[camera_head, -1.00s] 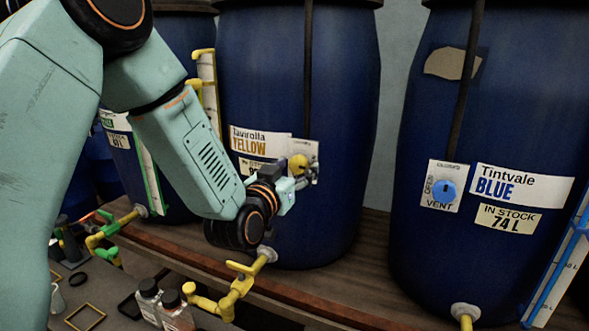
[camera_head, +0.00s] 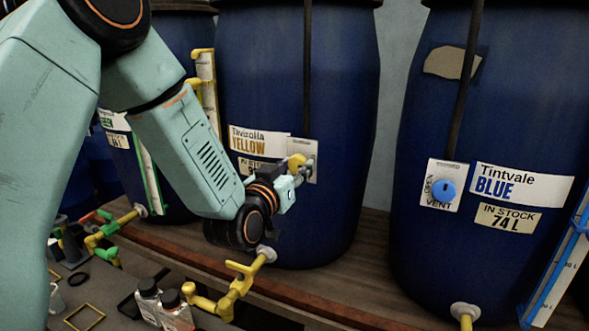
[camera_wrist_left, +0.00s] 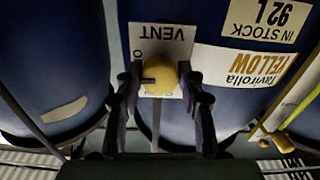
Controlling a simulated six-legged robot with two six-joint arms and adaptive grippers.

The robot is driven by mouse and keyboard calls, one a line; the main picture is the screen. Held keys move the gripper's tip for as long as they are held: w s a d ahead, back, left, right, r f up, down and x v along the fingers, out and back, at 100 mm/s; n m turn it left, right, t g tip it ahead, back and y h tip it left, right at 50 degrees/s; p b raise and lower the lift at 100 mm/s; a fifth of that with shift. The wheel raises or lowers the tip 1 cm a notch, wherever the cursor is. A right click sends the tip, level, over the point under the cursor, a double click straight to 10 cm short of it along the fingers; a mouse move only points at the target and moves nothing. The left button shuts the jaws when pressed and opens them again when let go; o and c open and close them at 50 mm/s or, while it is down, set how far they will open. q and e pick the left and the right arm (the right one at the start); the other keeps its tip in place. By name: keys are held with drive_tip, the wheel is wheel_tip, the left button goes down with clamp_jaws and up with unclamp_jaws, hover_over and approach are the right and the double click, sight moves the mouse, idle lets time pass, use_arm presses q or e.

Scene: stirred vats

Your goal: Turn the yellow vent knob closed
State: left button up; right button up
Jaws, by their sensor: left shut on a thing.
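The yellow vent knob (camera_head: 296,161) sits on a white vent plate (camera_head: 315,170) on the front of the blue vat labelled Tavirolla YELLOW (camera_head: 340,90). My left gripper (camera_head: 304,168) reaches it from the front and is shut on the knob. In the left wrist view the yellow knob (camera_wrist_left: 160,78) lies between the two fingers of my left gripper (camera_wrist_left: 160,80), one on each side. A dark mark shows on the knob's left part there. The plate's VENT word appears upside down, and the fingers hide part of the plate. My right gripper is not in view.
A blue vat with a blue vent knob (camera_head: 444,190) stands at the right. A yellow tap (camera_head: 238,285) juts out below my left wrist. Small bottles (camera_head: 165,305) stand at the lower left. A dark hose (camera_head: 307,70) runs down the yellow vat.

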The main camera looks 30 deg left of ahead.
use_arm(q)
drive_tip(key=n+b, duration=0.1)
drive_tip(key=n, duration=0.3)
drive_tip(key=n+b, duration=0.1)
drive_tip(key=n, duration=0.3)
drive_tip(key=shift+d+n, duration=0.1)
drive_tip(key=shift+n, duration=0.2)
drive_tip(key=n+b, duration=0.1)
drive_tip(key=n, duration=0.3)
drive_tip(key=shift+r+n+b, duration=0.1)
drive_tip(key=shift+n+b, duration=0.45)
drive_tip(key=shift+n, duration=1.55)
drive_tip(key=o, duration=1.2)
drive_tip(key=shift+c, duration=0.2)
